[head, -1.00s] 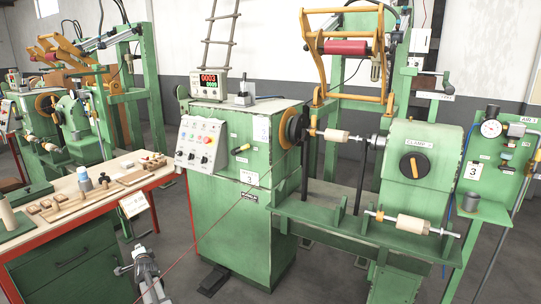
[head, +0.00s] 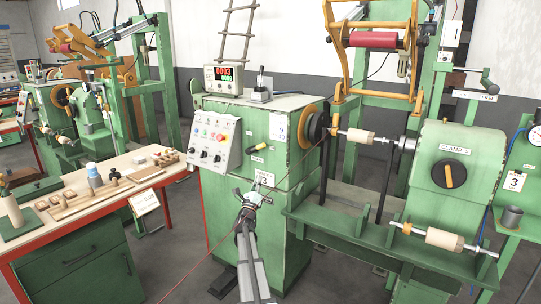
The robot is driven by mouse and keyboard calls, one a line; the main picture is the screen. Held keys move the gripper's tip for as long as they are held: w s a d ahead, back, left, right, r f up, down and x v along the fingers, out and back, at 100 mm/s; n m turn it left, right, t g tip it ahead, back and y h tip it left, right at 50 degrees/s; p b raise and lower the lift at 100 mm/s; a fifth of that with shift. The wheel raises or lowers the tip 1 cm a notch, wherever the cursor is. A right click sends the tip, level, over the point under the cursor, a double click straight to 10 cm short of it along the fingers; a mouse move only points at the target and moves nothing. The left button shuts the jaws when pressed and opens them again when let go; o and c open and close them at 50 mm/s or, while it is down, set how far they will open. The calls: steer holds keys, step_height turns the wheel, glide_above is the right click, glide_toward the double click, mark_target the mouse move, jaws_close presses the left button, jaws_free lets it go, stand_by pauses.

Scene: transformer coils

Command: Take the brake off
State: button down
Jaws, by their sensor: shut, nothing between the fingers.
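The green winding machine (head: 268,122) stands in the middle, with a white control panel (head: 213,142) on its front. A short black handle with a yellow part (head: 257,148) sits on the front to the right of the panel, beside a small label; I cannot read whether it marks the brake. A small upright lever (head: 262,80) stands on the cabinet top. My gripper (head: 252,190) is shut and empty, in front of the cabinet's lower front, below the handle.
A spindle with a wooden core (head: 360,136) runs between the machine and the clamp housing. A second core (head: 444,239) lies on the lower right shelf. A wooden-topped bench (head: 110,193) with blocks stands at left. A pedal (head: 222,284) is on the floor.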

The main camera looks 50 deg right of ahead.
mark_target(258, 147)
steer(key=shift+d, duration=0.1)
stand_by(0.4)
steer(key=w+a+r+p+x, duration=0.1)
steer(key=p+x, duration=0.3)
steer(key=x, duration=0.8)
steer(key=shift+w+r, duration=0.3)
steer(key=shift+r, duration=0.3)
